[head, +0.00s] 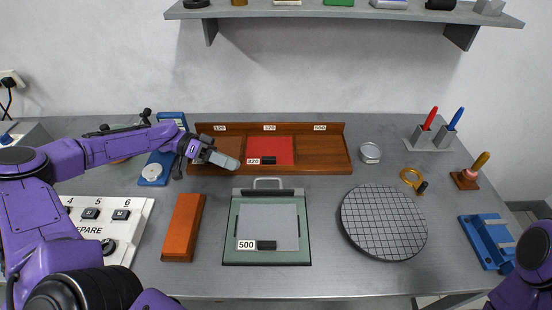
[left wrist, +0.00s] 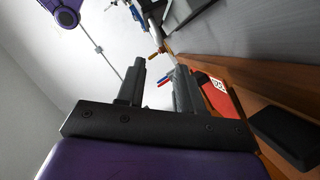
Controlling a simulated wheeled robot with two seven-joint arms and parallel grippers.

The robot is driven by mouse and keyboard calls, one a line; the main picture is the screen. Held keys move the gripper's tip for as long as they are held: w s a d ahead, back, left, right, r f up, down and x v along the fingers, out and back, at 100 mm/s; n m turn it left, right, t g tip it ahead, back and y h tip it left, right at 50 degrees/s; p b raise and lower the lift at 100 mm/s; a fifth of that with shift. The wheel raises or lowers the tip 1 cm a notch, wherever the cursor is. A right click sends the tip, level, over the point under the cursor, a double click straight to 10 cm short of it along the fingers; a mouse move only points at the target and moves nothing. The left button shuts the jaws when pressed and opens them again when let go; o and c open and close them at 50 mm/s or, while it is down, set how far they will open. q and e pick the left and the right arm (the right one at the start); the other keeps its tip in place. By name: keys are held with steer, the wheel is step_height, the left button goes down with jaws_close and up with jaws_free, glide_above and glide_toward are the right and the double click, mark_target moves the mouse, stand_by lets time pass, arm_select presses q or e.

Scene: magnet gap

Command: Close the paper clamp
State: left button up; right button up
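The paper clamp is on the green board (head: 231,255) at the front middle of the bench. Its dark bar (head: 268,192) runs along the far edge, with a pale wire handle (head: 268,182) on the far side. A grey sheet (head: 270,222) labelled 500 with a black tab lies on the board. I cannot tell whether the bar presses on the sheet. My left gripper (head: 228,161) is over the wooden rack's front, left of and beyond the handle, apart from it. In the left wrist view its fingers (left wrist: 158,92) are apart and empty. My right gripper is out of view.
The wooden rack (head: 335,169) holds brown and red sheets (head: 283,146); its right slot is empty. An orange-brown block (head: 183,228) lies left of the board, a gridded round plate (head: 384,222) right of it. A control panel (head: 90,222) is at left. A small tin (head: 370,153) stands beside the rack.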

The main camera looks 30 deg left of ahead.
arm_select(q)
steer(key=shift+w, duration=0.3)
steer(key=shift+d, duration=0.3)
steer(key=p+x, duration=0.2)
steer(key=x, duration=0.8)
steer(key=shift+s+r, duration=0.1)
jaws_close()
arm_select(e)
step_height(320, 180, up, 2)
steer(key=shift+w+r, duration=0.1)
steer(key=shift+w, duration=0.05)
